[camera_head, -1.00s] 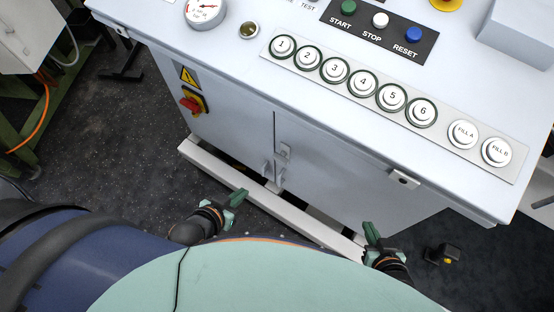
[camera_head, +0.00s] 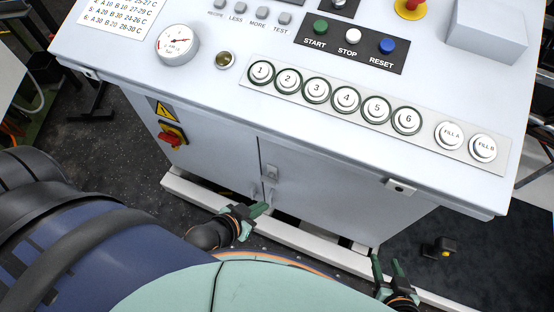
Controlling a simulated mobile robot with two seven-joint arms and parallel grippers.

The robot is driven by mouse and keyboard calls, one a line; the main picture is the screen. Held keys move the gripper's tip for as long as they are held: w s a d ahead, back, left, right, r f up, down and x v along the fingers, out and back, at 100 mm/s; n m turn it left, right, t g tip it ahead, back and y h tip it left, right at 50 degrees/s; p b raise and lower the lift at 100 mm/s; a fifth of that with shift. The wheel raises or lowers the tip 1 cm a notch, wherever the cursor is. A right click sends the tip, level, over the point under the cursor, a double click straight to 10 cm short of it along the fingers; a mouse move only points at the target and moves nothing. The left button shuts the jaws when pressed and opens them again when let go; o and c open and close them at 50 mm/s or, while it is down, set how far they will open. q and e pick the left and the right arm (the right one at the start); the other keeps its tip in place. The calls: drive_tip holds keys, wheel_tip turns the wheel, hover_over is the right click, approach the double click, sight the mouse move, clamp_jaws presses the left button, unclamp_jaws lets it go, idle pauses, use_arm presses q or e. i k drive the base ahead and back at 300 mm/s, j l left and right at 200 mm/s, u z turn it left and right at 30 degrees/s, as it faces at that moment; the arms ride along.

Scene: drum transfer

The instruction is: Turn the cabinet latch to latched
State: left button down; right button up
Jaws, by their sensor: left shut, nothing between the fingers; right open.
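The cabinet (camera_head: 210,150) is grey-white with two doors below a sloping control panel. A small grey latch plate (camera_head: 272,172) sits by the seam between the doors, with small handles (camera_head: 262,194) just below it; its exact turn position is too small to tell. My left gripper (camera_head: 260,209) has green fingers, is shut and empty, and appears just below the handles in the picture; I cannot tell whether it touches anything. My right gripper (camera_head: 388,267) is open and empty, low in the picture, to the right of and below the latch.
A red-and-yellow switch (camera_head: 171,134) is on the left door. A white base rail (camera_head: 300,237) runs along the cabinet foot. A small dark box (camera_head: 438,249) lies on the floor.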

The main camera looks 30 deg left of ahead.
sight(269, 179)
drive_tip(key=j+z, duration=0.2)
drive_tip(key=j, duration=0.25)
drive_tip(key=k+j+z, duration=0.25)
drive_tip(key=j, duration=0.6)
drive_tip(key=k+j+z, duration=0.15)
drive_tip(key=j, duration=0.35)
